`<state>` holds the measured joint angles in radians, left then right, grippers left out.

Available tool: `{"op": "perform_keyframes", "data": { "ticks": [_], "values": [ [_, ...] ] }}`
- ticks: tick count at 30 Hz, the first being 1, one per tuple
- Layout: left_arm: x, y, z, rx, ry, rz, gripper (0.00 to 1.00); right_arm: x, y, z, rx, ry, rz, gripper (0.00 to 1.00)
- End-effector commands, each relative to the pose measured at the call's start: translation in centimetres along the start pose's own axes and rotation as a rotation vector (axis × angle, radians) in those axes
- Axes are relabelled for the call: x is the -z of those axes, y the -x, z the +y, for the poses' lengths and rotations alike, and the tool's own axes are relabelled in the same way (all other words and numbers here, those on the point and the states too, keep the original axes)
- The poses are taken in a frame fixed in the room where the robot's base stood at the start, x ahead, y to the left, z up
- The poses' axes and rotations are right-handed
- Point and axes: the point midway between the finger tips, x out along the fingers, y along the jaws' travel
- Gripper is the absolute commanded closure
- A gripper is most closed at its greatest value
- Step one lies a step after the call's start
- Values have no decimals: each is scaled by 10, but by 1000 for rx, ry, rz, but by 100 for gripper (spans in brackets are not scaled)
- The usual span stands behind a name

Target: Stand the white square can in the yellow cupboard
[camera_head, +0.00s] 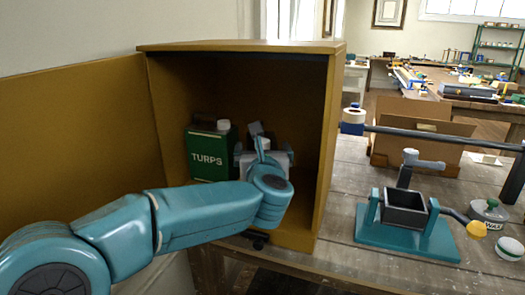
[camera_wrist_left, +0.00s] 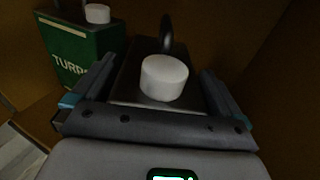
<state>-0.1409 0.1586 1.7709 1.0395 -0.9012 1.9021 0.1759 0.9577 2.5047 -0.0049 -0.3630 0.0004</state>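The yellow cupboard (camera_head: 330,150) stands open on the bench, its door swung out to the left. My left arm reaches into it. My left gripper (camera_head: 264,158) is inside, beside the green TURPS can. The white square can (camera_head: 248,170) is between its fingers and mostly hidden by the arm in the head view. In the left wrist view, the can's dim top with white cap (camera_wrist_left: 164,78) and dark handle lies between the two fingers of my left gripper (camera_wrist_left: 158,92). Whether the fingers press on it is unclear. The can looks upright; its base is hidden. My right gripper is not in view.
The green TURPS can (camera_head: 208,152) stands left of the gripper in the cupboard; it also shows in the left wrist view (camera_wrist_left: 85,52). Right of the cupboard are a cardboard box (camera_head: 425,128), a teal cranked device (camera_head: 405,235), a dark bar and small tins.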

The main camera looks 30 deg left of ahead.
Motion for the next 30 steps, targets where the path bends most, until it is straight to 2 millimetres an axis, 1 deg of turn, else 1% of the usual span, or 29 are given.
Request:
{"op": "perform_keyframes", "data": {
  "ticks": [7,11,15,18,21,25,30],
  "values": [
    [-4,2,0,1,0,0,0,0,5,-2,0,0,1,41],
    [-2,25,0,3,3,-2,0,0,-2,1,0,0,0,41],
    [-2,60,-1,6,2,-3,0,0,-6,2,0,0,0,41],
    [-3,83,-1,5,2,-3,0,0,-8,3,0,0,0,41],
    [-2,101,-1,5,1,-2,0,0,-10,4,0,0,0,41],
    [-3,115,0,2,1,-1,0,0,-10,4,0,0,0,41],
    [-3,121,0,0,0,0,0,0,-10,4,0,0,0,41]
  ]
}}
